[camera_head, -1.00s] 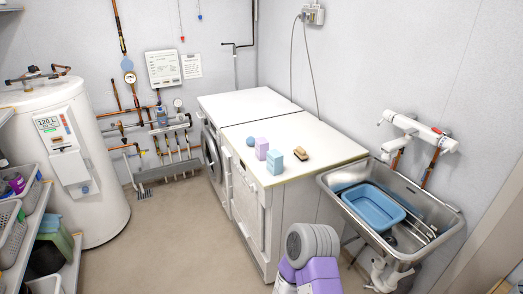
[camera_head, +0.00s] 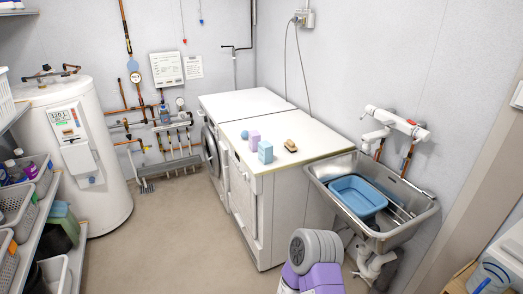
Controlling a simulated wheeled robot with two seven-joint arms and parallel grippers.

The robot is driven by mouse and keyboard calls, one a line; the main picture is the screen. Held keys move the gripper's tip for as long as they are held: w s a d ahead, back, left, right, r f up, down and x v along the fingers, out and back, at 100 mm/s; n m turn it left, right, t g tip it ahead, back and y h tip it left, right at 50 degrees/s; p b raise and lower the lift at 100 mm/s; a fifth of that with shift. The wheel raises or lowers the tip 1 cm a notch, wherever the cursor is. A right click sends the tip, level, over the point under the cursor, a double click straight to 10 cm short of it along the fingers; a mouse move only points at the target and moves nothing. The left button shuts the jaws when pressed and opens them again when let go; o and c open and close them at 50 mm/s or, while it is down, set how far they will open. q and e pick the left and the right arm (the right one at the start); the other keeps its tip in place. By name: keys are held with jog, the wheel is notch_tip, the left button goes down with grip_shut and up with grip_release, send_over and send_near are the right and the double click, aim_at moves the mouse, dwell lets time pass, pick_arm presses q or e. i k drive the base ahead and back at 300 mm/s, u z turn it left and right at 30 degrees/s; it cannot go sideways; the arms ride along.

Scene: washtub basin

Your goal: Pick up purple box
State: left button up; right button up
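The purple box (camera_head: 254,137) is a small lilac block standing upright on the white countertop (camera_head: 270,108), near its left edge. A light blue box (camera_head: 265,152) stands in front of it and slightly right, covering a small part of it. A small blue ball (camera_head: 244,135) lies just left of it. A brown-topped brush or sponge (camera_head: 290,146) lies to the right. Neither of my grippers is in view. Only a grey and purple part of my own arm shows at the bottom, in front of the counter.
A metal sink (camera_head: 421,214) with a blue basin (camera_head: 357,195) stands right of the counter. A white water heater (camera_head: 94,190) and shelves with baskets (camera_head: 17,205) stand at left. The beige floor (camera_head: 180,240) between them is clear. A bucket (camera_head: 489,277) shows at lower right.

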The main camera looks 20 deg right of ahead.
aim_at(254, 137)
jog(key=u, duration=0.5)
jog(key=i, duration=2.55)
jog(key=z, duration=1.75)
jog(key=i, duration=0.65)
jog(key=z, duration=0.6)
